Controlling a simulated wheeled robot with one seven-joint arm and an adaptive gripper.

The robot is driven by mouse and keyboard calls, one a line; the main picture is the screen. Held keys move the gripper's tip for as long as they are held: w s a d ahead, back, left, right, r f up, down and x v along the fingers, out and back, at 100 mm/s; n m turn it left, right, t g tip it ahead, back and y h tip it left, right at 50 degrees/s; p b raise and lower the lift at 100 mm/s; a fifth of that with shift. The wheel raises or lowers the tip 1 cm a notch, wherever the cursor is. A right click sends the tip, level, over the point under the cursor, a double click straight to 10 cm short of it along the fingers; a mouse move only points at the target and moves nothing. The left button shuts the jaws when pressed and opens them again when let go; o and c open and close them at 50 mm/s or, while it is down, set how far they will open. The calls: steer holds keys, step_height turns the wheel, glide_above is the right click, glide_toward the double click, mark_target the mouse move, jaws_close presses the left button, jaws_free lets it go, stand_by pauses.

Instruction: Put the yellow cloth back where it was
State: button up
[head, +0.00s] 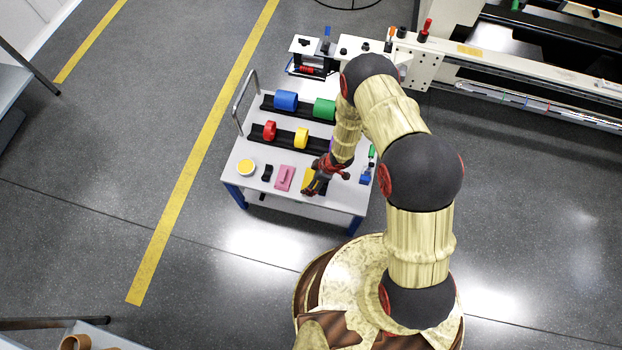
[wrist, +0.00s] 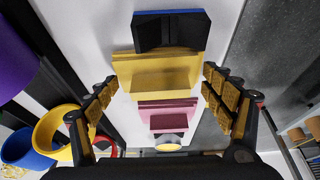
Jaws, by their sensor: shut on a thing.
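The yellow cloth (head: 308,180) is at the front of the white cart top, right of a pink cloth (head: 284,177). My gripper (head: 313,190) is over it and hides part of it in the head view. In the wrist view, the yellow cloth (wrist: 165,78) has a raised block along its middle and lies between my two fingers, one on each side. My gripper is shut on it. I cannot tell whether the cloth touches the cart top. The pink cloth (wrist: 167,108) shows just beyond it in the wrist view.
On the cart (head: 232,180) stand a yellow-topped round tin (head: 246,167), a small black item (head: 267,172) and black racks with blue (head: 286,99), green (head: 324,109), red (head: 270,130) and yellow (head: 301,138) rolls. A black-and-blue block (wrist: 172,32) is close to the yellow cloth.

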steer(key=o, duration=1)
steer(key=shift+f, duration=0.1)
steer(key=w+d+r+m+t+h+p, duration=0.1)
steer(key=w+d+r+m+h+p, duration=0.35)
steer(key=r, duration=1.15)
steer(key=w+d+r+t+y+b, duration=0.15)
steer(key=d+r, duration=0.55)
steer(key=r, duration=0.9)
steer(key=w+d+r+m+t+h+p, duration=0.25)
steer(key=d+r, duration=0.35)
steer(key=r, duration=1)
steer(key=s+r+m, duration=0.6)
steer(key=s+r, duration=1.3)
steer(key=s+a+r+m+g+y, duration=0.1)
steer(key=s+a+r, duration=0.1)
steer(key=s, duration=0.7)
steer(key=shift+s+a+r, duration=0.3)
steer(key=shift+a+r, duration=0.05)
steer(key=shift+a, duration=0.3)
